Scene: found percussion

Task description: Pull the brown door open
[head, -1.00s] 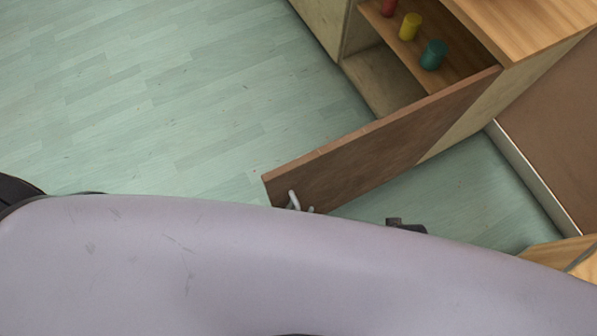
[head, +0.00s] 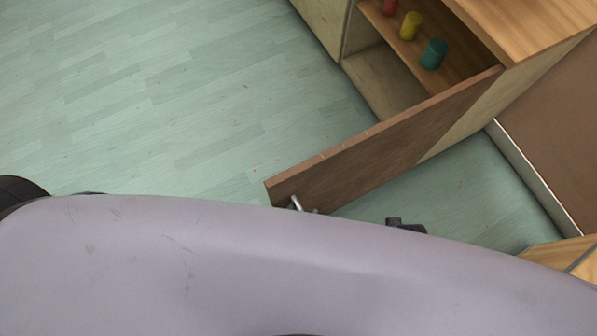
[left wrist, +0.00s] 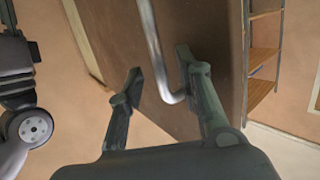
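The brown door (head: 385,140) stands wide open, swung out from the wooden cabinet (head: 470,120). Its metal handle (head: 296,202) shows at the door's near end, partly hidden behind my own pale arm link. In the left wrist view, the door (left wrist: 208,35) rises behind the handle bar (left wrist: 152,45), which bends at its lower end. My left gripper (left wrist: 158,68) is open, with one finger on each side of the bar. The fingers look apart from the bar. My left gripper is mostly hidden in the head view. My right gripper is not seen.
Red, yellow (head: 411,26) and green (head: 433,54) cylinders stand on the cabinet's shelf. The pale green floor (head: 170,100) left of the door is clear. A brown panel with a pale edge (head: 535,175) lies at the right. My arm link covers the lower picture.

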